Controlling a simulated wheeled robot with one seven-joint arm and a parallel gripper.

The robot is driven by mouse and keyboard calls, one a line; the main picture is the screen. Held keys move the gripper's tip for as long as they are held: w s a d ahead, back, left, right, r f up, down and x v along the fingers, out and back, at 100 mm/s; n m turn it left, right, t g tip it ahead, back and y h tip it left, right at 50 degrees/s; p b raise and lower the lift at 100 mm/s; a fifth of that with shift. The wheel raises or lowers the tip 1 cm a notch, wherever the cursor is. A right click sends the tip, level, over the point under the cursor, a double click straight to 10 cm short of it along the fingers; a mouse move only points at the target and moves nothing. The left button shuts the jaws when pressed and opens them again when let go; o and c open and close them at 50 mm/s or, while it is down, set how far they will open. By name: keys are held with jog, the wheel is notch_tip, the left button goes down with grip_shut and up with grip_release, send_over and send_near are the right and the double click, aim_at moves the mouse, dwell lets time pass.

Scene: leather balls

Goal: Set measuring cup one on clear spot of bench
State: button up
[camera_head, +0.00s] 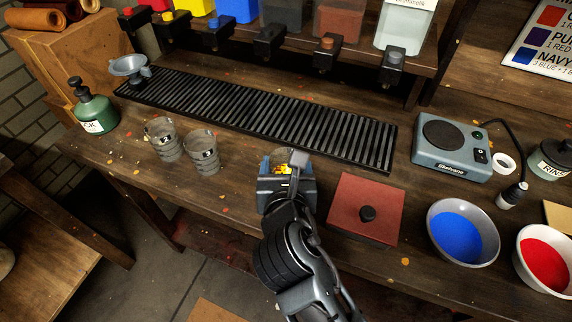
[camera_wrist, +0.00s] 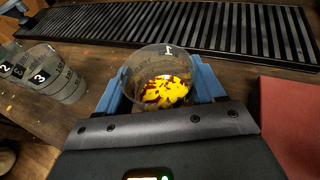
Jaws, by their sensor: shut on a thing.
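Measuring cup one (camera_wrist: 160,62) is a clear cup marked "1", with yellow and dark red paint inside. My gripper (camera_wrist: 160,88) is shut on it, with a blue finger on each side. In the head view my gripper (camera_head: 287,166) is over the front middle of the bench (camera_head: 238,188), and the cup is mostly hidden behind it, its yellow paint showing. I cannot tell whether the cup's base touches the wood.
Two more cups (camera_head: 161,139) (camera_head: 203,151) stand to the left. A black slatted rack (camera_head: 255,112) runs behind. A red lidded box (camera_head: 345,208) is close on the right, then a blue paint bowl (camera_head: 436,211). Bare wood lies between the cups and my gripper.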

jog(key=o, duration=1.2)
jog(key=shift+f, duration=0.1)
jog(key=v, duration=1.2)
